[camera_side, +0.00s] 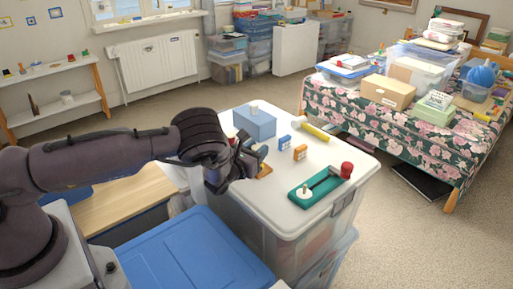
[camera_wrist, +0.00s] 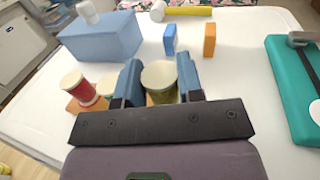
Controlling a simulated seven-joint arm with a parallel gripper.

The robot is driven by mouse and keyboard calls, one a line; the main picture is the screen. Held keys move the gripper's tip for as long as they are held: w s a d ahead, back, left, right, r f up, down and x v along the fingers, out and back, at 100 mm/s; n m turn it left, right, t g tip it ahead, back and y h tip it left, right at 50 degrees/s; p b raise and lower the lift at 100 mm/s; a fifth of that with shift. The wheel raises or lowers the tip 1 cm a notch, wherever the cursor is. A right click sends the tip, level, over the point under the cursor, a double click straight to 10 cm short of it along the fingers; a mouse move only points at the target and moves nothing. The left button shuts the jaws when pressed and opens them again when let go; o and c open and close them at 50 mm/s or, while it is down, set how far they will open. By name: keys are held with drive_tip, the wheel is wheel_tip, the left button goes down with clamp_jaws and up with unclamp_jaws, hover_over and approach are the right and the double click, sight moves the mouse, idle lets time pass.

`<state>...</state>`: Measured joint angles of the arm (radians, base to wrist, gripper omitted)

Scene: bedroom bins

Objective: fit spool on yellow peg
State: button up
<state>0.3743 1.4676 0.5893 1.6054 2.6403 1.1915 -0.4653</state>
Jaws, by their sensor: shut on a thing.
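My gripper (camera_side: 248,160) is low over the near left part of the white lid. In the wrist view its two blue-grey fingers are shut on a spool (camera_wrist: 160,78) with a round cream top and a yellow-olive side. To its left, a red spool (camera_wrist: 80,90) with a cream top and another cream-topped piece (camera_wrist: 108,86) stand at an orange base (camera_wrist: 74,106). Part of the orange base shows in the side view (camera_side: 265,171). The yellow peg cannot be made out; my fingers and wrist hide the area under the held spool.
A blue box (camera_side: 255,123) with a white knob stands behind. A teal device (camera_side: 316,190) is at the right. The middle of the white lid (camera_side: 255,205) is clear.

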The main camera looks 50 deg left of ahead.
drive_tip(key=shift+f, duration=0.55)
drive_tip(key=shift+f, duration=0.3)
drive_tip(key=shift+f, duration=0.2)
drive_tip(key=o, duration=1)
drive_tip(key=v, duration=1.3)
drive_tip(key=shift+r, duration=0.1)
